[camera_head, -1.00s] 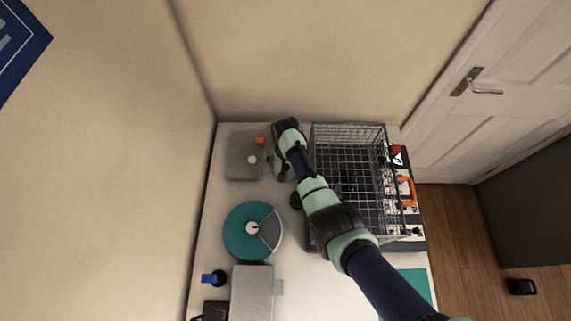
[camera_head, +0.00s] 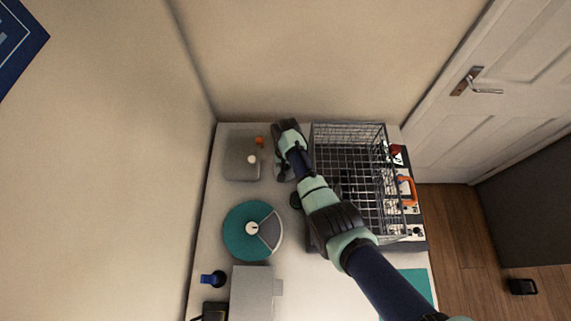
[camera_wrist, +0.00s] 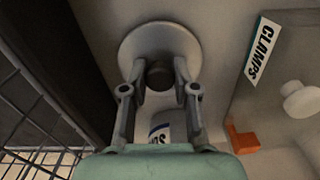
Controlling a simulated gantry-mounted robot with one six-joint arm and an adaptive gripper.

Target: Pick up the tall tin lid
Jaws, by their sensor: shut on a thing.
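The tall tin lid (camera_wrist: 190,42) is a round, pale grey disc with a dark knob (camera_wrist: 159,73) at its middle, seen in the wrist view. My gripper (camera_wrist: 160,78) has its two fingers closed on either side of the knob. Part of a white and blue label (camera_wrist: 161,132) shows between the fingers, its text mostly hidden. I cannot tell whether the lid rests on the tin or is clear of it. In the head view my arm's end (camera_head: 284,166) is between the grey box and the wire basket, and the lid cannot be made out.
A grey box (camera_head: 236,168) labelled CLAMPS, with a white knob and an orange piece (camera_wrist: 244,139), stands to the left. A wire basket (camera_head: 349,132) stands close on the right. A teal round container (camera_head: 241,240) sits nearer the front. The wall is right behind.

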